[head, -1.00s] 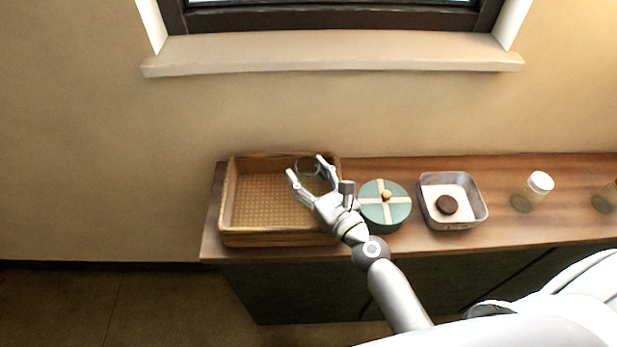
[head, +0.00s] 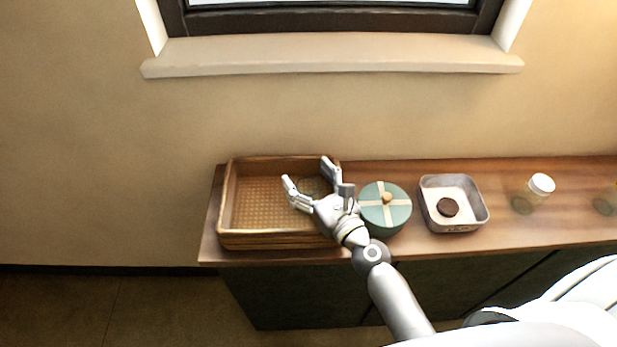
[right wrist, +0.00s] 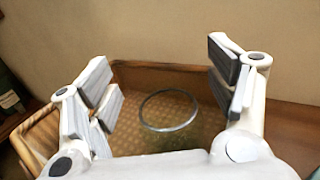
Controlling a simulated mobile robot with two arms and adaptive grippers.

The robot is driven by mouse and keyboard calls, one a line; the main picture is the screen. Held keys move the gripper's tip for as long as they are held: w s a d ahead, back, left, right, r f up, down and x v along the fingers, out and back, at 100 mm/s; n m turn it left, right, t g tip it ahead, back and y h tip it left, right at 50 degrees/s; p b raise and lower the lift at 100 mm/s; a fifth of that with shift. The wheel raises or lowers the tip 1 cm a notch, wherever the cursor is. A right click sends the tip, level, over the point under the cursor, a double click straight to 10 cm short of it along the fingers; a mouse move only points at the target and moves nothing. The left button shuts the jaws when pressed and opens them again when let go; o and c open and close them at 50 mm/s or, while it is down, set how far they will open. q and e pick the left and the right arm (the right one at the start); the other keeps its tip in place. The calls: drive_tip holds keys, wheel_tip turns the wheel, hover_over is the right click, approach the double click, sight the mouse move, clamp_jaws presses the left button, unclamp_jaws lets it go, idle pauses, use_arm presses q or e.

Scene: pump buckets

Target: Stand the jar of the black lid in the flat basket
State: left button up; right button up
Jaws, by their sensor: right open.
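A clear, lidless jar (head: 310,187) is inside the flat wicker basket (head: 232,240), toward its right side. It looks upright, and its round rim faces up. My right gripper (head: 306,171) is open around the jar, with a finger on each side. In the right wrist view the jar's rim (right wrist: 168,110) shows between the spread fingers (right wrist: 170,88), with gaps on both sides. The jar's lower body is see-through and hard to make out. The black lid (head: 448,207) lies in a square metal tin (head: 455,226). My left gripper is not in view.
A round green box (head: 372,211) with cream bands stands just right of the basket. A white-lidded jar (head: 535,190) stands right of the tin, and another jar (head: 606,204) is cut off at the right edge. The wall and window sill (head: 330,55) are behind the wooden cabinet top.

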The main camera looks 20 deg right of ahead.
drive_tip(key=shift+s+a+f, duration=0.15)
drive_tip(key=shift+s+f, duration=0.05)
drive_tip(key=shift+f, duration=0.6)
drive_tip(key=shift+w+r+p, duration=0.1)
drive_tip(key=shift+r+p, duration=0.5)
drive_tip(key=shift+p, duration=0.15)
drive_tip(key=shift+r+b+v, duration=0.15)
drive_tip(key=shift+b+v, duration=1.25)
drive_tip(key=shift+v, duration=1.55)
drive_tip(key=shift+r+b+v, duration=0.15)
drive_tip(key=shift+b+v, duration=1.2)
drive_tip(key=shift+v, duration=1.6)
